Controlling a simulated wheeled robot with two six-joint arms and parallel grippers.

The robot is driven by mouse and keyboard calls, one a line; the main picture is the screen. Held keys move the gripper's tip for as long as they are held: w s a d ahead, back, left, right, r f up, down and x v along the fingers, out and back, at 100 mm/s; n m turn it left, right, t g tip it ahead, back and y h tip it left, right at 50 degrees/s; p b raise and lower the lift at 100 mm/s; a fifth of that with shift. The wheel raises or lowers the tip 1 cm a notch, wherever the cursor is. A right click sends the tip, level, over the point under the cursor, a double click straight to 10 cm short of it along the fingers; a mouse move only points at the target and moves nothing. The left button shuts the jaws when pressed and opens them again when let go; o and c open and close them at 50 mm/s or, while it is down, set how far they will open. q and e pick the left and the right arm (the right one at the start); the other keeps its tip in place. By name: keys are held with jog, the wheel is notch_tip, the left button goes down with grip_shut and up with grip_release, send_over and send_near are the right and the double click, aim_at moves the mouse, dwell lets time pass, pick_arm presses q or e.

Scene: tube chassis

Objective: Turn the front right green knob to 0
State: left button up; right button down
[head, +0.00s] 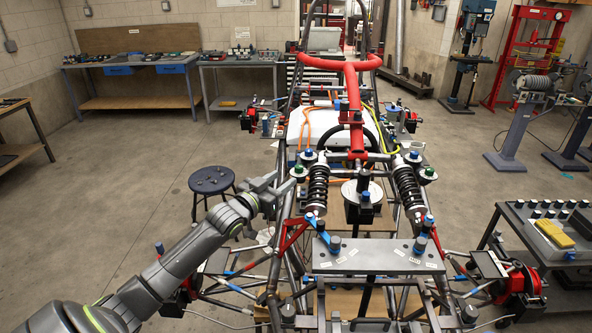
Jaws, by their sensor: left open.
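Two green knobs sit beside the tops of the black coil shock absorbers on the tube chassis: one on the left (299,171) and one on the right (428,172). I cannot tell from the picture which is the task's front right knob, and their settings are too small to read. My left gripper (283,183) is open and empty, just left of and slightly below the left green knob. A small gap seems to remain between them, though contact is hard to judge. My right gripper is out of view.
Blue knobs (309,156) stand close to the green ones. The left shock absorber (317,189) and red tubes (350,95) crowd the area. A metal plate (375,258) spans the near chassis. A round stool (211,180) stands left; a cart (550,235) stands right.

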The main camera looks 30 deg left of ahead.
aim_at(296, 169)
pick_arm(q)
jog(key=w, duration=0.5)
jog(key=shift+d, duration=0.15)
jog(key=shift+w, duration=1.2)
